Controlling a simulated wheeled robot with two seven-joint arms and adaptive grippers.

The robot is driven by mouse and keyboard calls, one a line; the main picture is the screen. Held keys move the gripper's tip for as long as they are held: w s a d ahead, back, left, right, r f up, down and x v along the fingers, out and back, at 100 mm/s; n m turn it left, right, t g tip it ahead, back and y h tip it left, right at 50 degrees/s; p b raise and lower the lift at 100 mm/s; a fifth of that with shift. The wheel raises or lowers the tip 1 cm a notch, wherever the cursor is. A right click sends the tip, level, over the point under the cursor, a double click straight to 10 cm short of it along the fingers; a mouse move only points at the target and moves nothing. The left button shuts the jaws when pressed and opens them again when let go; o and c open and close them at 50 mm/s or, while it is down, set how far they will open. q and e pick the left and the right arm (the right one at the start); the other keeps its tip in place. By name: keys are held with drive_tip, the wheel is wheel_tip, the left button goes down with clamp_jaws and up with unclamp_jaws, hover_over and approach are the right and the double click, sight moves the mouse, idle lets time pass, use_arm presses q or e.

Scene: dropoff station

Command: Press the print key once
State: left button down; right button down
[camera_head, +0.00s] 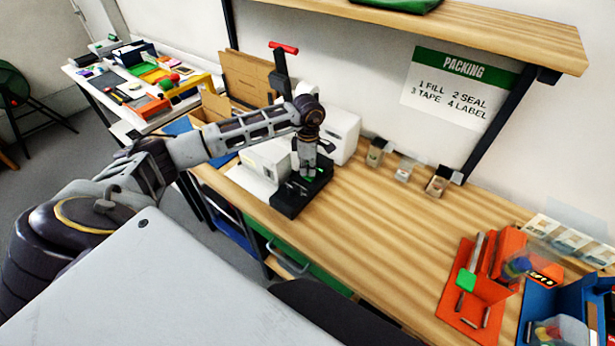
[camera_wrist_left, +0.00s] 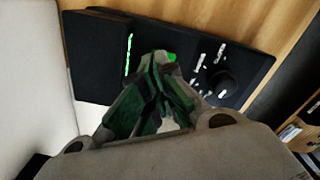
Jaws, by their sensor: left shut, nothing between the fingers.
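A black control panel (camera_head: 288,208) lies on the wooden bench beside a white machine (camera_head: 262,165). In the left wrist view the panel (camera_wrist_left: 262,62) carries a green key (camera_wrist_left: 171,57), a thin green lit strip, a round black knob (camera_wrist_left: 222,85) and small white labels too blurred to read. My left gripper (camera_head: 306,176) points down over the panel, shut and empty. In the wrist view its fingertips (camera_wrist_left: 160,60) lie close beside the green key and partly cover that area. I cannot tell whether they touch the panel. My right gripper is not in view.
Another white machine (camera_head: 343,135) stands behind the gripper. Small bins (camera_head: 405,170) line the wall. An orange holder (camera_head: 480,280) and a blue bin (camera_head: 590,300) stand at the right. The middle of the bench (camera_head: 390,230) is clear. A shelf (camera_head: 470,35) hangs above.

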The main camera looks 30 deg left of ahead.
use_arm(q)
drive_tip(key=shift+f+b, duration=0.3)
drive_tip(key=shift+f, duration=0.15)
idle(0.5)
drive_tip(key=shift+r+p, duration=0.5)
drive_tip(key=shift+r, duration=0.5)
drive_tip(key=shift+r+p, duration=1.15)
drive_tip(key=shift+r, duration=1.4)
drive_tip(key=shift+f, duration=0.1)
